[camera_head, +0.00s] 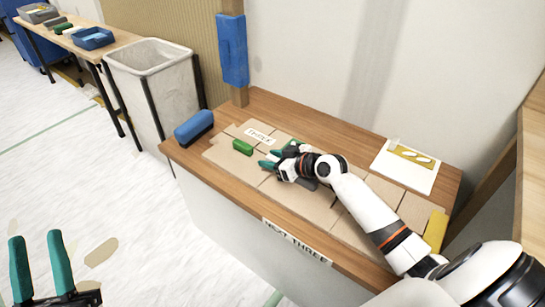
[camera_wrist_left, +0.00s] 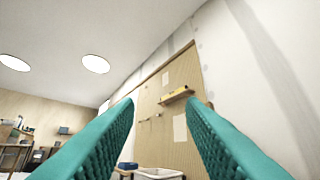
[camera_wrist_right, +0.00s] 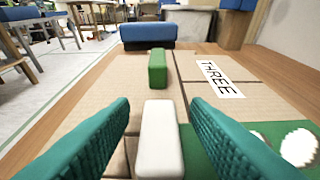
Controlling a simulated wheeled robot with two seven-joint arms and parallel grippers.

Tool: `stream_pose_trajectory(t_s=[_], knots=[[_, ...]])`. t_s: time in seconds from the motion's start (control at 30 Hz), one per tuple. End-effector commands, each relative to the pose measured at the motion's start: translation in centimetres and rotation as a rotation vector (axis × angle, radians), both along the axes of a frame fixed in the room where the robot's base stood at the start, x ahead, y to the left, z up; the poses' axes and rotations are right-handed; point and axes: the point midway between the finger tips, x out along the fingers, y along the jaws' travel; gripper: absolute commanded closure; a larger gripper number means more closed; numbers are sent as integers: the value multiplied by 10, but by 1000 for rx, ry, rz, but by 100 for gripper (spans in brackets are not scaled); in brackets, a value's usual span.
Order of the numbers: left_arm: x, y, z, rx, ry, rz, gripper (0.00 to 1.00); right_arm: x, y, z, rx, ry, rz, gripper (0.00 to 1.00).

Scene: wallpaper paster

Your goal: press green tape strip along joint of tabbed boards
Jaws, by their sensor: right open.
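The tan boards (camera_head: 315,207) lie on the wooden table, with seams between them. A small green block (camera_head: 242,147) stands on the boards left of my right gripper (camera_head: 267,159); it also shows ahead in the right wrist view (camera_wrist_right: 157,68). The right gripper is open, low over the boards. A white block (camera_wrist_right: 160,140) shows between its fingers. A green piece with white ovals (camera_wrist_right: 292,147) lies beside the right finger. I cannot tell which green thing is the tape strip. My left gripper (camera_head: 36,238) is open and empty, away from the table.
A blue block with a dark underside (camera_head: 194,127) stands at the table's left end. A "THREE" label (camera_wrist_right: 220,78) lies on the boards. A white sheet with a yellow piece (camera_head: 405,165) lies at the back right. A bin (camera_head: 150,85) stands left of the table.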

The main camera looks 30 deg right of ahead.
Motion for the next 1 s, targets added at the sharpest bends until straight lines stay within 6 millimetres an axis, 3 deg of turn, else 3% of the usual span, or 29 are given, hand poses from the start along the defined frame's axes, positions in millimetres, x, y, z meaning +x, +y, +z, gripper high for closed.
stream_pose_trajectory(t_s=[0.27,0.6,1.0], knots=[[15,-1,-16,42,148,9,64,0,0,18,-2,-4,0,57],[36,3,-70,151,535,32,64,0,0,60,-2,-3,0,57],[31,13,-127,241,885,51,64,0,0,97,0,-1,0,57]])
